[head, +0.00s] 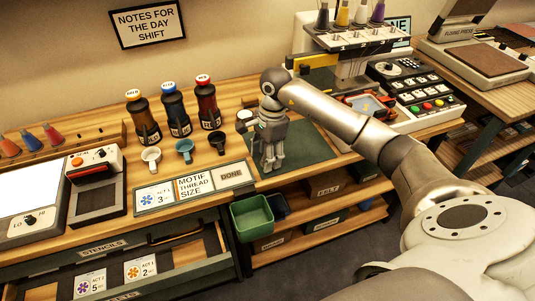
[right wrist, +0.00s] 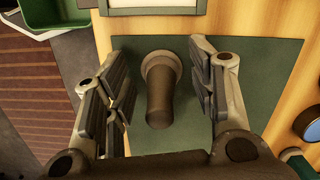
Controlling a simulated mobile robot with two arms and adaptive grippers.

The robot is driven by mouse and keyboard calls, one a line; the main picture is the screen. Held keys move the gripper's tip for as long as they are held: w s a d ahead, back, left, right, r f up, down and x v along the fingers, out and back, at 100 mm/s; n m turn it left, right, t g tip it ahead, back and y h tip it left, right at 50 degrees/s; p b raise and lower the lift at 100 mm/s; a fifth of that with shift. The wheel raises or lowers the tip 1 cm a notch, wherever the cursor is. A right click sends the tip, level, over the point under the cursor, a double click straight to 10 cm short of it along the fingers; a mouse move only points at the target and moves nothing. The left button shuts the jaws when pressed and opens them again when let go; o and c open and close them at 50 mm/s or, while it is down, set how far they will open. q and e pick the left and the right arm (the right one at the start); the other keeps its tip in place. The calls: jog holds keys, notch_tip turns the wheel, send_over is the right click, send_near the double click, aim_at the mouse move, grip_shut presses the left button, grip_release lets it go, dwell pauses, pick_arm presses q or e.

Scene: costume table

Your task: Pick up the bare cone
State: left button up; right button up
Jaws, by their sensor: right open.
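My right gripper (head: 267,166) points down over the dark green mat (head: 318,152) in the head view. In the right wrist view the same gripper (right wrist: 158,75) is open, with one finger on each side of a plain brownish-grey cone (right wrist: 159,92). The cone has a wider round end and bears no visible thread. Gaps show between it and both fingers. The green mat (right wrist: 265,60) lies beneath it. In the head view the cone is hidden behind the gripper. My left gripper is not in view.
Three dark bottles (head: 172,110) and small cups (head: 185,147) stand left of the mat. A sign strip (head: 195,186) lies in front of them. A green bin (head: 252,217) hangs at the table's front edge. A machine with thread cones (head: 355,38) stands behind right.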

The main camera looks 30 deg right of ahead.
jog(key=c, duration=0.7)
jog(key=shift+r, duration=0.1)
